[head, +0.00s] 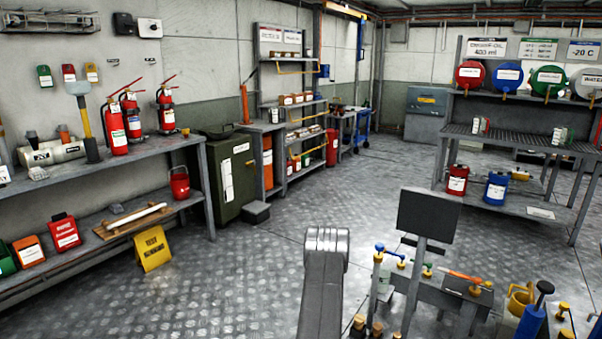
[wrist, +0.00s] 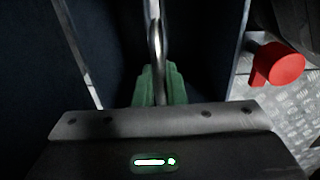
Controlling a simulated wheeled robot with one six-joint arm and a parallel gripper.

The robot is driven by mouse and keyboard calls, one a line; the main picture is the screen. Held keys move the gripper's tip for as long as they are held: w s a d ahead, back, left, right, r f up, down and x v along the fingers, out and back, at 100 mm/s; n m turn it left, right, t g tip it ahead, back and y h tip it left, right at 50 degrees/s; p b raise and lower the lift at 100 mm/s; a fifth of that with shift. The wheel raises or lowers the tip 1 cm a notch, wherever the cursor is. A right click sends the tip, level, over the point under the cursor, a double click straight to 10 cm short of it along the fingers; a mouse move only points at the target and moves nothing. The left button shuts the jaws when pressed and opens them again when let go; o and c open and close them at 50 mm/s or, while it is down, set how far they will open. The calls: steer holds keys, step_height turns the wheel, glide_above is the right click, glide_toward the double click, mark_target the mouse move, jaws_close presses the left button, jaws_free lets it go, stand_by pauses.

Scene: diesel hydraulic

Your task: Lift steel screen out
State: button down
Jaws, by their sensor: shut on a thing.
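My gripper (wrist: 158,84) shows in the wrist view, with green fingers low in the middle. It is shut on a thin, shiny steel bar (wrist: 155,40) that runs up from between the fingers. I cannot tell from the frames whether this bar is part of the steel screen. The body of the screen cannot be made out. Dark surfaces surround the fingers, and pale narrow edges run along the left and right. In the head view my gripper is not visible, and no steel screen can be clearly identified.
A red round part (wrist: 278,65) lies right of the fingers. In the head view, a dark panel (head: 428,214) stands above a low bench with small tools. Shelving (head: 107,151) lines the left wall and a rack (head: 515,145) stands at right.

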step_height(320, 180, up, 13)
steer(key=p, duration=1.2)
steer(key=shift+p, duration=0.35)
stand_by(0.6)
steer(key=shift+f, duration=0.1)
